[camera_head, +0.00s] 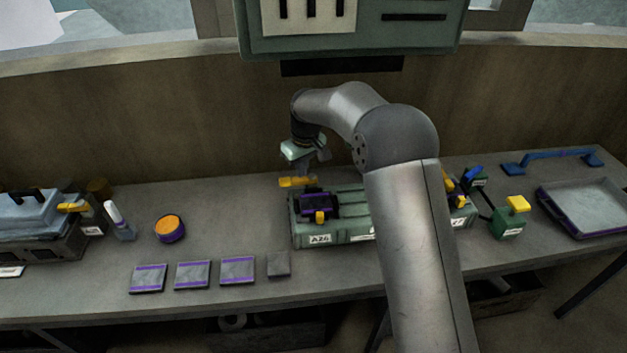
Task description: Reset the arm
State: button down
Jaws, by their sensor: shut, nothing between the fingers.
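My gripper (308,170) is at the end of my grey arm, above the back left part of the green engine block marked A26 (345,240). It looks shut, with nothing seen between its fingers. A yellow piece (297,182) shows just below and left of the fingers; I cannot tell whether they touch it. A dark part with purple trim (318,204) and a yellow knob sits on top of the block. My arm crosses the picture from the bottom and hides the right part of the block.
Square plates with purple stripes (192,274) lie along the front. A green box with a yellow top (508,222) and a tray (541,196) are right.

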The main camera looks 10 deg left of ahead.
notch_tip(320, 180, up, 2)
jog(key=shift+r+p, duration=0.1)
jog(key=shift+p, duration=0.3)
jog(key=s+d+r+m+h, duration=0.1)
jog(key=s+d+r+m, duration=0.1)
jog(key=s+d+r, duration=0.45)
jog(key=s+d+r+m, duration=0.2)
jog(key=s+d+r, duration=0.1)
jog(key=s+d, duration=0.7)
jog(key=s+d+f+m, duration=0.1)
jog(key=s+d, duration=0.3)
jog(key=s, duration=0.7)
jog(key=s+d+f+m, duration=0.1)
jog(key=s+d+m, duration=0.2)
jog(key=s, duration=0.8)
jog(key=shift+d+f+m, duration=0.4)
jog(key=shift+d, duration=0.55)
